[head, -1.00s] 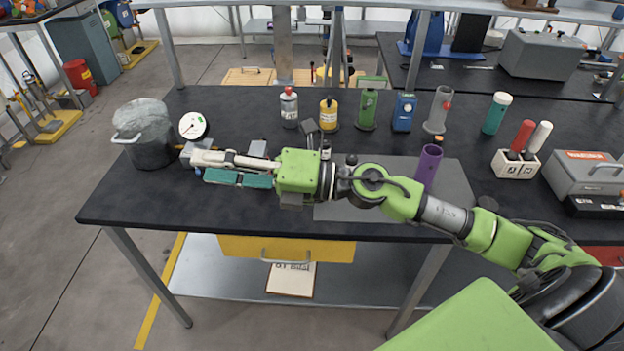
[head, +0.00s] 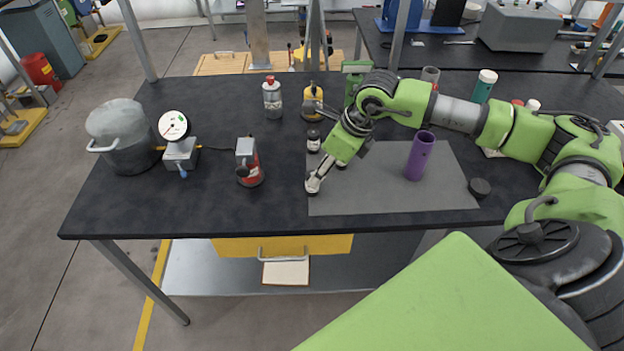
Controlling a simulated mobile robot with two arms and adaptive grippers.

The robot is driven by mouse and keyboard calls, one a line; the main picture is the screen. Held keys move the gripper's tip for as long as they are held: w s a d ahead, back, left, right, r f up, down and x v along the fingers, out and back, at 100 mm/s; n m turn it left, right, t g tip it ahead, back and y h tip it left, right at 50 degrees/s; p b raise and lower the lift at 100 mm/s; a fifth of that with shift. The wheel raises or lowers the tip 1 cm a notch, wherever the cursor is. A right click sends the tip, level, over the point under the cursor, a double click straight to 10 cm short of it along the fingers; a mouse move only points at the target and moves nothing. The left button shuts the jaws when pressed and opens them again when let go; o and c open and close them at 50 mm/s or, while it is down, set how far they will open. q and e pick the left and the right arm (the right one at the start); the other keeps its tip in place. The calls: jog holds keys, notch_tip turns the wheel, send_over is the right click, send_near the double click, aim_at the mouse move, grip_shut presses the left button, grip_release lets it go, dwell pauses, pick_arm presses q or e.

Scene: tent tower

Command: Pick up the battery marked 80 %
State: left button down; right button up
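No battery marked 80 % can be made out, as no such marking is readable. A small dark bottle-like piece (head: 313,141) with a pale band stands at the mat's back left edge. My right gripper (head: 326,182) points down over the left part of the grey mat (head: 390,199), its fingertips low near the surface. Whether its fingers are parted or grip something is too small to tell. A green item (head: 357,67) at the back is partly hidden by my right arm. My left gripper is out of view.
A purple tube (head: 420,156) stands on the mat, with a dark disc (head: 480,187) to its right. A red-and-grey device (head: 249,164), gauge (head: 173,126) and pot (head: 121,137) are at left. Red-capped (head: 272,99) and yellow (head: 313,101) bottles stand behind. The table's front left is clear.

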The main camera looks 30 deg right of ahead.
jog(key=shift+x, duration=1)
jog(key=shift+w+a+f+p, duration=0.25)
jog(key=shift+f+p, duration=0.15)
jog(key=shift+p, duration=0.25)
jog(key=p+x, duration=0.1)
jog(key=x, duration=0.2)
jog(key=shift+w+f+p, duration=0.2)
jog(key=shift+f+p, duration=0.1)
jog(key=shift+w+f, duration=0.1)
jog(key=shift+f, duration=0.25)
grip_shut()
